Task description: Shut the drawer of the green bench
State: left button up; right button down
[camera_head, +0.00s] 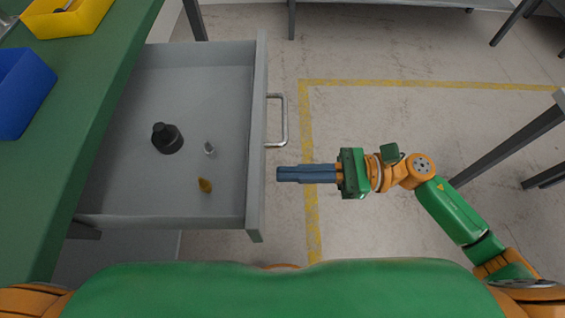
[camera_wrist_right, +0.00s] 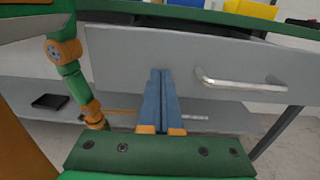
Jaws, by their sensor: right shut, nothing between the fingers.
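The green bench (camera_head: 85,130) runs along the left of the head view. Its grey drawer (camera_head: 215,80) is pulled out to the right. Inside lie a black knob-like object (camera_head: 167,138), a small clear or silvery piece (camera_head: 210,149) and a small yellow-brown piece (camera_head: 205,184). A metal handle (camera_head: 285,120) is on the drawer's front panel. My right gripper (camera_head: 279,174) is shut and empty, its blue fingers pointing at the front panel just below the handle in the picture. In the right wrist view the fingers (camera_wrist_right: 161,72) are in front of the panel, left of the handle (camera_wrist_right: 240,82); contact is unclear.
A yellow bin (camera_head: 65,22) and a blue bin (camera_head: 22,92) stand on the bench top. Yellow lines mark the bare floor right of the drawer. A table leg (camera_head: 510,145) stands at the right. A dark flat object (camera_wrist_right: 50,101) lies on the shelf below.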

pick_arm(q)
jog(key=shift+w+r, duration=0.15)
jog(key=shift+r, duration=0.25)
pick_arm(e)
jog(key=shift+a, duration=0.95)
